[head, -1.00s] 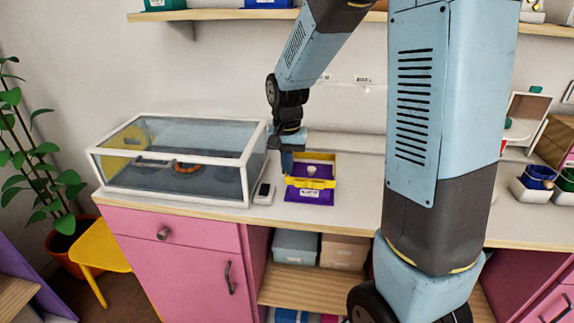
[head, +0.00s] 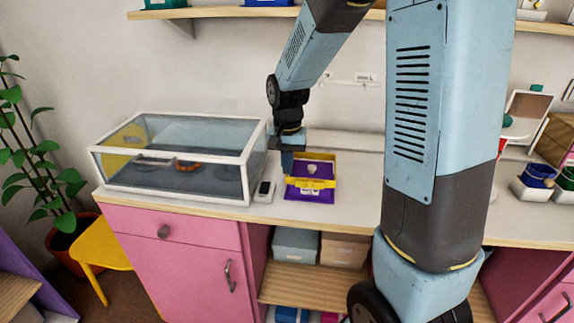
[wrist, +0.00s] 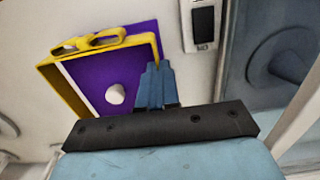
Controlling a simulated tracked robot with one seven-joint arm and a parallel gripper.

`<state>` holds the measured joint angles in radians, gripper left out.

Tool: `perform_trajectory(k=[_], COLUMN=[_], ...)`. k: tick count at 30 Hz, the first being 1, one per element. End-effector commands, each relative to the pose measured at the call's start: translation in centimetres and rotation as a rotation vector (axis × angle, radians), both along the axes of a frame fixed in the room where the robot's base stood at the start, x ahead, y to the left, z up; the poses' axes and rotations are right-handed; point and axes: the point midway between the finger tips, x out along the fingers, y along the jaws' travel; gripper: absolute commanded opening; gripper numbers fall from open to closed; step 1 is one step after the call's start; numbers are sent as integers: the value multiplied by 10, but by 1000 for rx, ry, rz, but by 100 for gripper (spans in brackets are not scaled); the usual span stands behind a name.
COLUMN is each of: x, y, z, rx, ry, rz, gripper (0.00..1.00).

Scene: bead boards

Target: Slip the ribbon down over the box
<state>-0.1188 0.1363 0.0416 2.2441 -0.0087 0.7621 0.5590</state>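The purple box (head: 300,194) stands on the counter, with a pale knob (head: 311,169) on its lid and a label on its front. The yellow ribbon (head: 330,184) is a stiff square loop with a bow, around the upper part of the box in the head view. In the wrist view the ribbon (wrist: 72,92) frames the purple lid (wrist: 112,75), with a pale gap along the left side. I cannot tell how far down it sits. My gripper (head: 287,168) is at the box's left side; in the wrist view its fingers (wrist: 154,72) are together at the ribbon's edge, apparently pinching it.
A glass case (head: 180,200) with a white frame stands close left of my gripper. A small device (head: 264,191) lies between case and box. A shelf (head: 215,13) hangs above. The counter right of the box is clear up to my arm in the view.

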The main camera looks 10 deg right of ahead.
Motion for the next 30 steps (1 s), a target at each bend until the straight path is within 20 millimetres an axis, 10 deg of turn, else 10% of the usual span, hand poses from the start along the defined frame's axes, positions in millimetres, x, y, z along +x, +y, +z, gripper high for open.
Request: perform_trajectory(k=[30], x=[0], y=[0], z=[0], rx=[0], ry=[0], rz=[0], gripper=[53])
